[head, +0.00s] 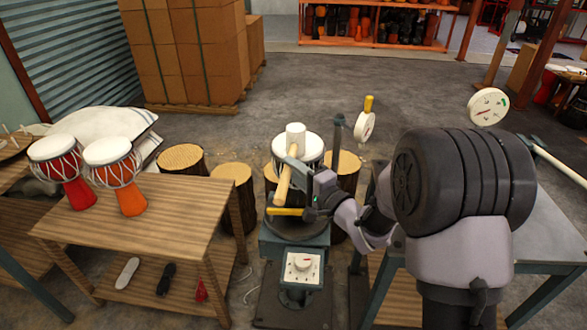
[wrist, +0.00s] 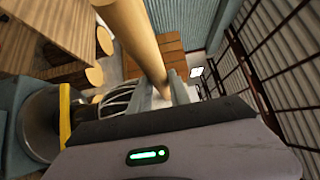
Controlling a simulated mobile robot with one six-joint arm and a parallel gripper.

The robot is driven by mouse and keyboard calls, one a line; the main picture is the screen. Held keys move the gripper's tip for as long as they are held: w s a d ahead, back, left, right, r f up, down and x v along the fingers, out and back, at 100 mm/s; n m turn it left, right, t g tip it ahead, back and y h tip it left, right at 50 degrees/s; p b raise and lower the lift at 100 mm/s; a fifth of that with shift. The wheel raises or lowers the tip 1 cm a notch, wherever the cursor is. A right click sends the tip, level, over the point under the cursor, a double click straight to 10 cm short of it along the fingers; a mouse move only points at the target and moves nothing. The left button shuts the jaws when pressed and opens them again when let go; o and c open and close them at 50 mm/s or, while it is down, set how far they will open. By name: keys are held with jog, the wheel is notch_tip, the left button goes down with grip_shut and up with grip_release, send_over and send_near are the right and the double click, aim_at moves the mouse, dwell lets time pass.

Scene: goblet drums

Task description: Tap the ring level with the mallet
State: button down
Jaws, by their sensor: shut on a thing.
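My gripper (head: 297,172) is shut on the light wooden handle of the mallet (head: 283,184). The mallet's pale cylindrical head stands at the upper end of the handle, in front of the drum's white top. The drum (head: 314,146) sits on a dark round stand (head: 296,230), partly hidden by the mallet and gripper. Its ring is too small to judge whether it is level. I cannot tell whether the mallet touches the drum. In the wrist view the handle (wrist: 138,42) runs between my fingers (wrist: 162,97), with part of the drum (wrist: 119,103) behind them.
Log stools (head: 233,185) surround the stand.

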notch_tip(320, 180, up, 8)
jog(key=p, duration=0.5)
jog(key=shift+r+p, duration=0.15)
jog(key=shift+p, duration=0.25)
notch_tip(320, 180, down, 10)
jog(key=b, duration=0.8)
notch_tip(320, 180, up, 10)
jog(key=p, duration=0.7)
jog(key=shift+r, duration=0.25)
